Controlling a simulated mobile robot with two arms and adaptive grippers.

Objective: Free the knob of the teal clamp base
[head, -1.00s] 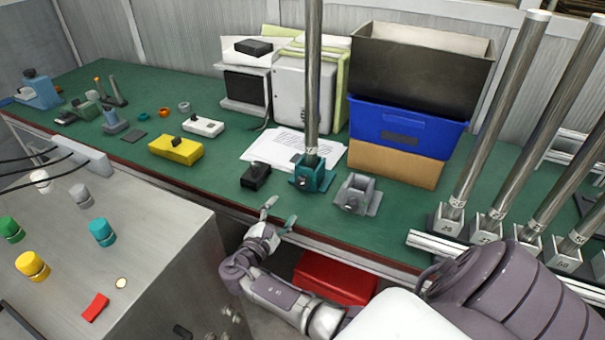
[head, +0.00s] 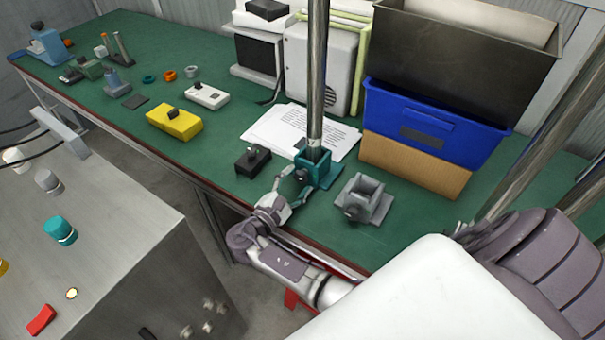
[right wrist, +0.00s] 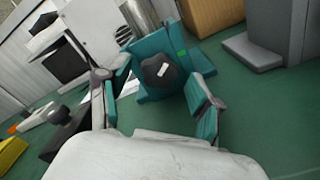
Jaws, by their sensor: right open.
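The teal clamp base (head: 322,172) stands on the green bench with a tall metal pole (head: 317,90) upright in it. Its dark knob (right wrist: 160,78), with a white mark, faces my right wrist camera. My right gripper (head: 297,184) is open in front of the base. In the right wrist view its teal-padded fingers (right wrist: 158,88) stand on either side of the knob, with visible gaps; I see no contact. My left gripper is not in view.
A grey clamp base (head: 362,200) without a pole stands close to the right. A black box with a knob (head: 252,161) lies to the left, and papers (head: 285,128) lie behind. Stacked bins (head: 430,125) stand behind right.

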